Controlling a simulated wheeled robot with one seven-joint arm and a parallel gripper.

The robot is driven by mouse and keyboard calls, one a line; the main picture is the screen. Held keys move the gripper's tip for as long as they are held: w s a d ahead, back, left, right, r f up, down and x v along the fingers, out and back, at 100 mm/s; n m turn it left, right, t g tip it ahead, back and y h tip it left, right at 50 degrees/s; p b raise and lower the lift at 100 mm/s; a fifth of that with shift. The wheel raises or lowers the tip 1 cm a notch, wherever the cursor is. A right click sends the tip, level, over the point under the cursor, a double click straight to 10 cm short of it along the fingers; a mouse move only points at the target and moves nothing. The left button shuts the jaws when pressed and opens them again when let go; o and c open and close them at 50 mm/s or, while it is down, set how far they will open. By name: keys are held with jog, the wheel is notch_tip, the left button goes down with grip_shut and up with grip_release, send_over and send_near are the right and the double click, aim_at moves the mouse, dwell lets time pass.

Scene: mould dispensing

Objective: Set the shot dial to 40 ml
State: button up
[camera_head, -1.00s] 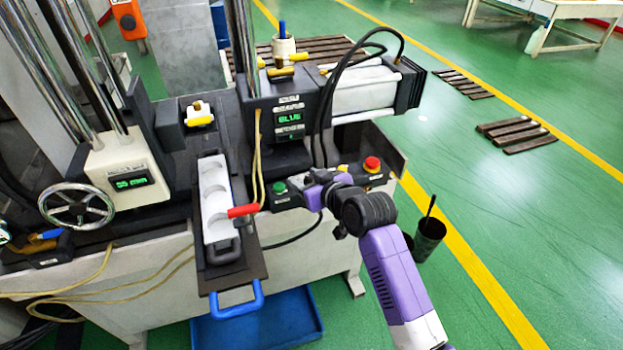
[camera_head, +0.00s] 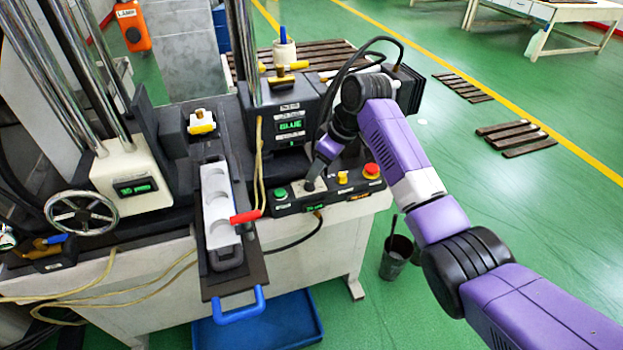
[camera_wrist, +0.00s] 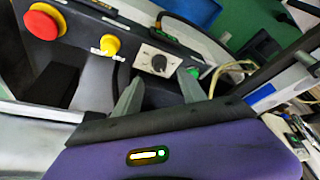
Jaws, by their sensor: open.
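The shot dial (camera_wrist: 158,62) is a dark round knob on a pale plate, set in the dark control panel (camera_head: 285,208). In the wrist view my gripper (camera_wrist: 162,86) is open, with one grey finger on each side below the dial. Nothing is between the fingers, and I cannot tell whether either touches the dial. In the head view my gripper (camera_head: 314,182) reaches down to the middle of the panel and largely covers the dial. A small green display (camera_head: 312,208) on the panel's front is too small to read.
Beside the dial are a yellow knob (camera_wrist: 110,44), a red button (camera_wrist: 44,22) and a green button (camera_head: 281,194). A red handle (camera_head: 246,216) sticks out left of the panel. Black cables hang behind it. A dark bin (camera_head: 396,258) stands on the floor to the right.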

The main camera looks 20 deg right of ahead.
aim_at(310, 185)
jog(key=x, duration=0.6)
jog(key=shift+w+a+f, duration=0.1)
jog(key=shift+f, duration=0.2)
grip_shut()
